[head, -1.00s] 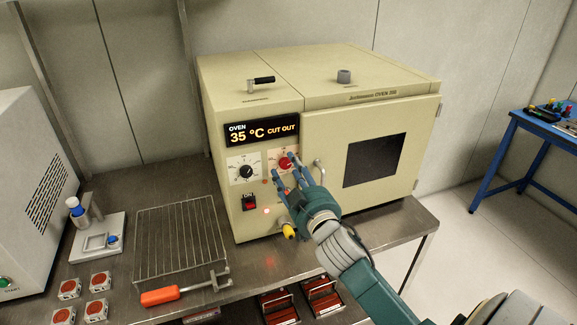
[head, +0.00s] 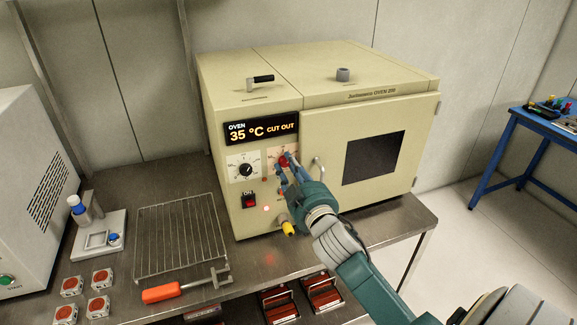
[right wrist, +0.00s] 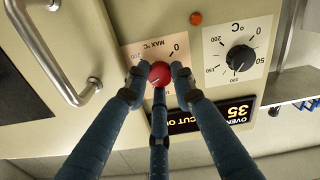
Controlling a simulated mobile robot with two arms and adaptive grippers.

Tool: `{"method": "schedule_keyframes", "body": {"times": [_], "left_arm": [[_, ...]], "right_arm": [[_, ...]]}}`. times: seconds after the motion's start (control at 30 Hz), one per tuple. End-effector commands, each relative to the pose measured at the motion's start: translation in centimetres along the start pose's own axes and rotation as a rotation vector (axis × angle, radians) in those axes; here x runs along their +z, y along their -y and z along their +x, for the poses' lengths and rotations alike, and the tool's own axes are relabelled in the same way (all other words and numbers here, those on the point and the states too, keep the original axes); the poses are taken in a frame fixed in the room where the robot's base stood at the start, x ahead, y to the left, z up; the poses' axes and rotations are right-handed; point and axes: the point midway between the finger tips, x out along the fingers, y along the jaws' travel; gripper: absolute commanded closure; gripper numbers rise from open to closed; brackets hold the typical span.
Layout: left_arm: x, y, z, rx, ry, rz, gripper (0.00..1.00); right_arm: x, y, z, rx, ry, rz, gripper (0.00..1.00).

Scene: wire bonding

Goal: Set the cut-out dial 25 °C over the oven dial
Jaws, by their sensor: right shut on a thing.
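The beige oven (head: 370,100) stands on the steel bench, its display (head: 261,130) reading "OVEN 35 °C CUT OUT". The black oven dial (head: 246,170) is on the front's left side; it also shows in the right wrist view (right wrist: 240,58). The red cut-out dial (right wrist: 160,73) sits right of it, on a pink scale marked MAX °C. My right gripper (right wrist: 158,80) has its blue fingers closed around the red dial; in the head view the gripper (head: 285,168) partly covers the dial. The exact dial setting cannot be read. My left gripper is not in view.
The door handle (head: 319,172) is close to the right of my right gripper. A yellow-tipped knob (head: 288,228) sits below it. A wire rack (head: 180,238) and an orange-handled tool (head: 162,292) lie on the bench at left.

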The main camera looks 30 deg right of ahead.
Motion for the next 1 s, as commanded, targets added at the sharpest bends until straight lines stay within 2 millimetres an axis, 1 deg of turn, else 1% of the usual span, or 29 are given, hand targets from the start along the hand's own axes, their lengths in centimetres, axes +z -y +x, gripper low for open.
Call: {"method": "schedule_keyframes", "body": {"times": [0.1,0.13,0.17,0.2,0.23,0.43,0.5,0.63,0.77,1.0], "left_arm": [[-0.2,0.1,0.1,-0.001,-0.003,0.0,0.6],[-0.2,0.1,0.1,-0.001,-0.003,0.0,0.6],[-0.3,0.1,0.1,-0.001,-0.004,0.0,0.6],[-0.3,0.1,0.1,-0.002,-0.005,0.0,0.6],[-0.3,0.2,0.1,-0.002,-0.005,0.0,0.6],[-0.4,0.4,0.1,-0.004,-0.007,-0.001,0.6],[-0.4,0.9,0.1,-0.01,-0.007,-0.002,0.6],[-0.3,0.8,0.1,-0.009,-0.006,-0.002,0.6],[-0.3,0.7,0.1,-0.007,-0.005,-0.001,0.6],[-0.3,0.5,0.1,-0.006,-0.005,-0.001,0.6]], "right_arm": [[0.1,0.1,0.0,-0.001,0.002,0.001,1.0],[0.1,0.1,0.0,-0.001,0.002,0.001,0.74],[0.1,0.1,0.0,-0.001,0.002,0.001,0.68],[0.1,0.1,0.0,-0.001,0.002,0.001,0.6],[0.1,0.1,0.0,-0.001,0.002,0.001,0.57],[0.1,0.0,0.0,0.0,0.001,0.001,0.57],[0.1,0.0,-0.1,0.0,0.001,0.001,0.57],[0.2,0.1,-0.9,-0.001,0.002,0.002,0.57],[0.2,0.1,-3.2,-0.001,0.004,0.002,0.57],[0.3,0.1,-8.4,-0.001,0.005,0.003,0.57]]}}
